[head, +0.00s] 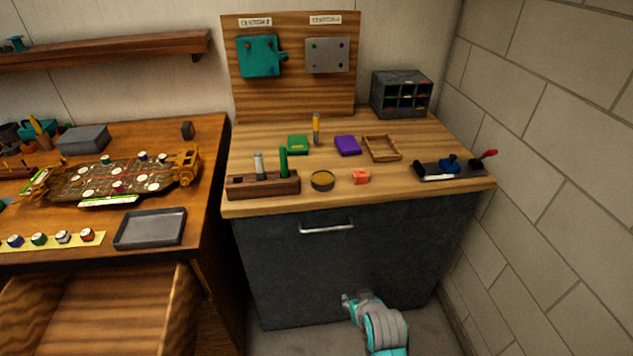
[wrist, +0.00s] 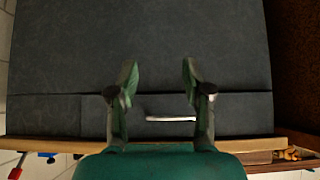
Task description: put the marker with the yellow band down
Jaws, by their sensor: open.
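A marker with a yellow-orange band (head: 316,127) stands upright on the wooden counter in the head view, behind and between a green block and a purple block. My gripper (wrist: 160,78) is open and empty in the wrist view, its two fingers apart in front of the dark cabinet face. In the head view my arm is low in front of the cabinet, well below the countertop and away from the marker. A wooden holder (head: 262,188) at the counter's front left has a grey marker (head: 259,165) and a green marker (head: 283,162) upright in it.
On the counter are a green block (head: 297,145), purple block (head: 347,146), wooden frame (head: 368,150), round dark tin (head: 322,186), orange block (head: 361,176), red-levered device (head: 433,170) and dark organiser (head: 402,76). A cabinet handle (head: 326,228) projects from the front; it also shows in the wrist view (wrist: 170,119).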

